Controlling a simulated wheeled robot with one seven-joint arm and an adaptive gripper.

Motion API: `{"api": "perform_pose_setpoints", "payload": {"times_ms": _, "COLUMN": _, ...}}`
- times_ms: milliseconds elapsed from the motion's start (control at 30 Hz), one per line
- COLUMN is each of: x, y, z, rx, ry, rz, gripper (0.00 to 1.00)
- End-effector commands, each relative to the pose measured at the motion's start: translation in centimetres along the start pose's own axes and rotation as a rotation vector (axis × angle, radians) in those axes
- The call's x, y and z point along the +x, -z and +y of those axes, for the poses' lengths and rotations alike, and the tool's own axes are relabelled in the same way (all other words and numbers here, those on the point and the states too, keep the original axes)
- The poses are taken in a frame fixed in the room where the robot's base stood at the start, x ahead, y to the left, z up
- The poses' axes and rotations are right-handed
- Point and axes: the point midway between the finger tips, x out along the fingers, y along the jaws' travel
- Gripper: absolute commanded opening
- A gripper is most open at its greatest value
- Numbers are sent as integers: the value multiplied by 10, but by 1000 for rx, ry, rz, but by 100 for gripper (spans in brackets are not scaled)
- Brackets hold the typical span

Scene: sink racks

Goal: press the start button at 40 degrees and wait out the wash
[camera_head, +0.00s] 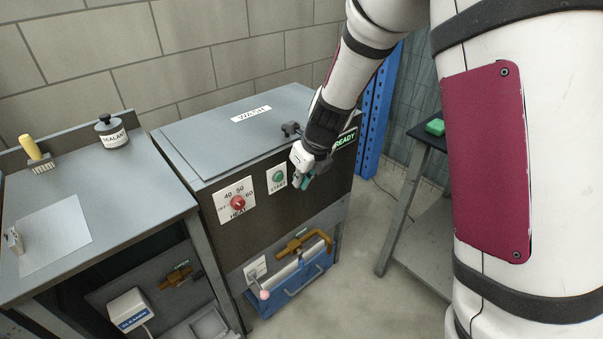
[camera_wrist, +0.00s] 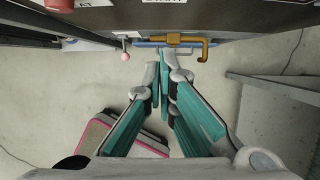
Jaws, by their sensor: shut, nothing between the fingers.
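The wash machine has a grey lid marked WASH (camera_head: 252,114) and a dark front panel. The start button (camera_head: 279,178) is a green disc on a white START plate. To its left is the red heat dial (camera_head: 238,203), on a plate marked 40, 50 and 60; I cannot tell where it points. A green READY sign (camera_head: 346,139) is at the panel's right. My gripper (camera_head: 301,181) is shut and empty, just right of the button; contact cannot be told. In the wrist view its teal fingers (camera_wrist: 164,60) are close together, below the panel edge.
A brown pipe handle (camera_head: 303,242) and a pink-knobbed lever (camera_head: 264,294) are under the panel by a blue tray (camera_head: 300,285). A bench with a SEALANT jar (camera_head: 112,134) and brush (camera_head: 35,152) stands left. A side table with a green block (camera_head: 435,127) stands right.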

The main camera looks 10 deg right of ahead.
Motion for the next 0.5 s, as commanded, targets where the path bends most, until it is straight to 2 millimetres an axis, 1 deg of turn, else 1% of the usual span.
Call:
{"api": "perform_pose_setpoints", "payload": {"times_ms": 33, "x": 14, "y": 1, "z": -1, "rx": 2, "ry": 0, "rz": 2, "gripper": 0}}
{"api": "perform_pose_setpoints", "payload": {"times_ms": 233, "x": 51, "y": 1, "z": -1, "rx": 2, "ry": 0, "rz": 1, "gripper": 0}}
{"api": "perform_pose_setpoints", "payload": {"times_ms": 333, "x": 54, "y": -17, "z": 0, "rx": -4, "ry": 0, "rz": -2, "gripper": 0}}
{"api": "perform_pose_setpoints", "payload": {"times_ms": 500, "x": 60, "y": -32, "z": 0, "rx": -2, "ry": 0, "rz": -1, "gripper": 0}}
